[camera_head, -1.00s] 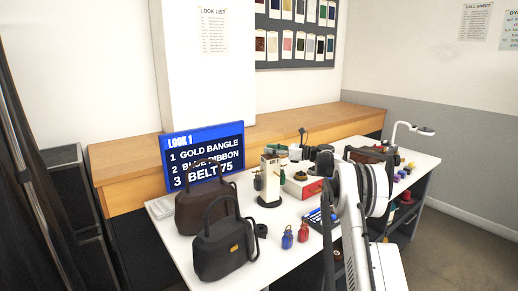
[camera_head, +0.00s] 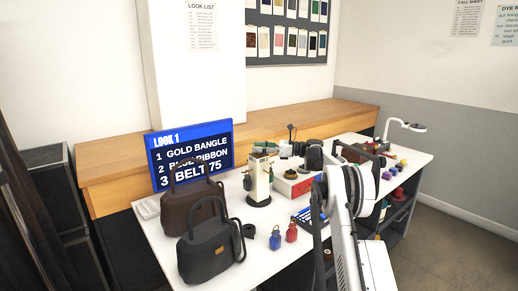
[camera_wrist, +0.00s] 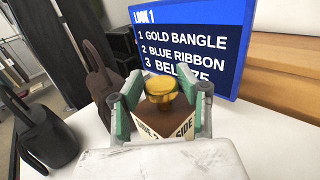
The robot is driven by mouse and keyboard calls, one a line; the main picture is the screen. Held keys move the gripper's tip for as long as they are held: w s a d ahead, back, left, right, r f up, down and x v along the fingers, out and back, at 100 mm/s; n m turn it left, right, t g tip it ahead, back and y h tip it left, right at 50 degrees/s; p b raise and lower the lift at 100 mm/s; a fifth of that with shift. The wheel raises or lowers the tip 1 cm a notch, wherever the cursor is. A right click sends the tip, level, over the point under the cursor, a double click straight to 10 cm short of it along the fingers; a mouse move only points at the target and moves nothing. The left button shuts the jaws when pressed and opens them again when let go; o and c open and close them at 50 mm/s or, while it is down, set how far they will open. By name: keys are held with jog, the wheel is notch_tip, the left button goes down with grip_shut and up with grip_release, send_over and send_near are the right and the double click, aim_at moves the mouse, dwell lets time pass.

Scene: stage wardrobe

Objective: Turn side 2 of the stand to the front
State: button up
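The stand (camera_head: 259,182) is a white upright block on a round dark base on the white table. In the wrist view its top (camera_wrist: 170,114) is brown with a gold knob (camera_wrist: 161,90). One corner faces the wrist camera; the left face reads "SIDE 2" and the right face reads "SIDE", its number hidden. My gripper (camera_wrist: 160,86) is at the stand's top, its green-padded fingers spread on either side of the knob and block. The knob stands clear of both fingers; finger contact with the block cannot be told. The fingers also show in the head view (camera_head: 263,149).
A brown handbag (camera_head: 190,204) and a dark handbag (camera_head: 209,250) stand left of the stand. The blue look board (camera_head: 192,155) is behind. A red box (camera_head: 297,186), blue and red bottles (camera_head: 275,239), and a black coil (camera_head: 249,231) are close by.

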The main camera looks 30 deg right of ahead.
jog(key=shift+o, duration=1.4)
jog(key=v, duration=1.2)
jog(key=shift+a, duration=0.1)
